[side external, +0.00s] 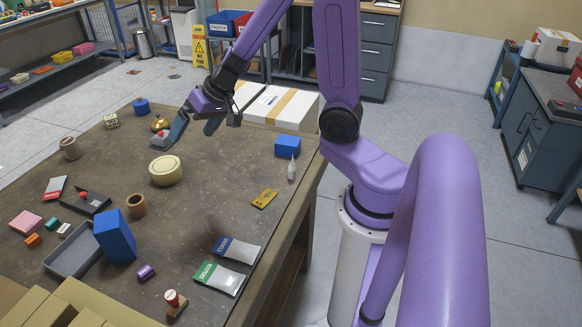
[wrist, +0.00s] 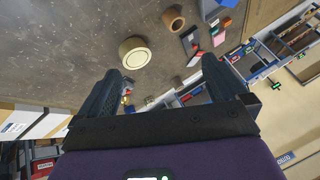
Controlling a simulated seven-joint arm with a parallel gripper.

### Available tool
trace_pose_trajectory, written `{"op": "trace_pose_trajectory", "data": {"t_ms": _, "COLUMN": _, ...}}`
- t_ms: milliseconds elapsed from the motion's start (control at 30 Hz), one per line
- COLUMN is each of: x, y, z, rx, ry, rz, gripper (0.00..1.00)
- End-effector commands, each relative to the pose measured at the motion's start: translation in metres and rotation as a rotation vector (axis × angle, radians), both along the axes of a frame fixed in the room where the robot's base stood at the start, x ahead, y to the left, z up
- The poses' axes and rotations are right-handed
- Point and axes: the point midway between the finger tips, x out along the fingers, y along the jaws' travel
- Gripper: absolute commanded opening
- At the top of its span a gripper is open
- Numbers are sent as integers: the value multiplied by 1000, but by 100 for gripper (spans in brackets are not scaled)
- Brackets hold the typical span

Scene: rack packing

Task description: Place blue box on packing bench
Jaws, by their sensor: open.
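A tall blue box (side external: 115,237) stands upright on the brown-topped bench (side external: 205,180), beside a grey tray at the front left. A smaller blue box (side external: 287,146) sits near the bench's right edge. My gripper (side external: 194,131) is open and empty above the far part of the bench, away from both boxes. In the wrist view, the gripper's two dark fingers (wrist: 166,85) are spread apart with nothing held between them.
A round tan container (side external: 166,171) and a brown cup (side external: 137,205) stand mid-bench. The grey tray (side external: 72,248), a stamp (side external: 175,303) and flat packets (side external: 220,278) lie toward the front. White cartons (side external: 283,107) stand beyond the bench. Bare surface shows right of the tan container.

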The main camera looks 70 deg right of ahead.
Motion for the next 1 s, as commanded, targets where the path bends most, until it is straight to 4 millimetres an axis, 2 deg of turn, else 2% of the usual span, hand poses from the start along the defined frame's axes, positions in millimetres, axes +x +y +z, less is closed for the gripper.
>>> {"op": "trace_pose_trajectory", "data": {"t_ms": 33, "x": -11, "y": 24, "z": 4, "rx": 11, "ry": 3, "rz": 104, "gripper": 100}}
{"op": "trace_pose_trajectory", "data": {"t_ms": 100, "x": -29, "y": 54, "z": 9, "rx": 21, "ry": 20, "rz": 242, "gripper": 100}}
{"op": "trace_pose_trajectory", "data": {"t_ms": 200, "x": -63, "y": 89, "z": 13, "rx": 21, "ry": 58, "rz": 434, "gripper": 100}}
{"op": "trace_pose_trajectory", "data": {"t_ms": 300, "x": -103, "y": 114, "z": 15, "rx": 1, "ry": 105, "rz": 617, "gripper": 100}}
{"op": "trace_pose_trajectory", "data": {"t_ms": 400, "x": -143, "y": 128, "z": 16, "rx": -44, "ry": 157, "rz": 792, "gripper": 100}}
{"op": "trace_pose_trajectory", "data": {"t_ms": 533, "x": -193, "y": 130, "z": 16, "rx": -136, "ry": 223, "rz": 997, "gripper": 100}}
{"op": "trace_pose_trajectory", "data": {"t_ms": 700, "x": -243, "y": 114, "z": 17, "rx": -313, "ry": 283, "rz": 1214, "gripper": 100}}
{"op": "trace_pose_trajectory", "data": {"t_ms": 800, "x": -260, "y": 101, "z": 18, "rx": -419, "ry": 297, "rz": 1299, "gripper": 100}}
{"op": "trace_pose_trajectory", "data": {"t_ms": 967, "x": -271, "y": 86, "z": 20, "rx": -537, "ry": 297, "rz": 1368, "gripper": 100}}
{"op": "trace_pose_trajectory", "data": {"t_ms": 1000, "x": -272, "y": 85, "z": 21, "rx": -553, "ry": 293, "rz": 1377, "gripper": 94}}
